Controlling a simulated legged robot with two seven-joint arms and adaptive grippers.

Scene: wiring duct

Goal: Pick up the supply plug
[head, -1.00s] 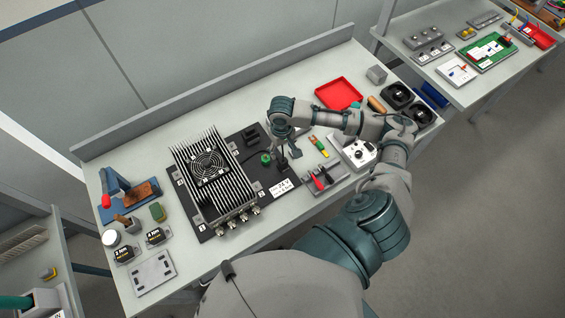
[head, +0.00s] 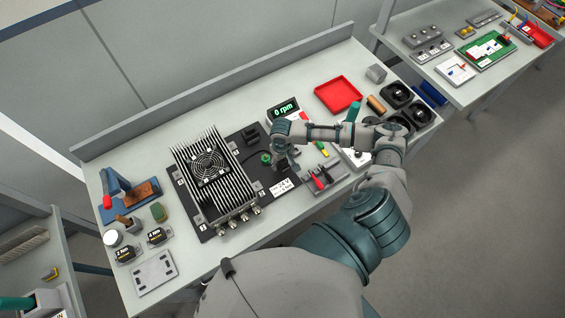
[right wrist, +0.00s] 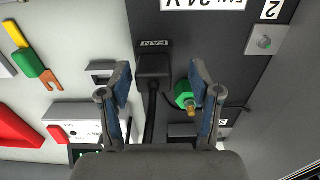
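A black plug-like block (right wrist: 153,68) with a thick black cable sits at the FAN marking on the dark plate (right wrist: 205,45). I take it for the supply plug, but the frames do not confirm this. My right gripper (right wrist: 158,78) is open, with its two fingers apart on either side of the block and cable. In the head view my right gripper (head: 284,156) is over the right part of the dark plate and partly hides the block. A green fitting with a brass tip (right wrist: 184,95) is close beside the right-hand finger. My left gripper is not in view.
A finned heat sink with a fan (head: 208,167) stands left of the gripper. A display reading 0 rpm (head: 283,111) is behind it. A red tray (head: 338,94) is further right.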

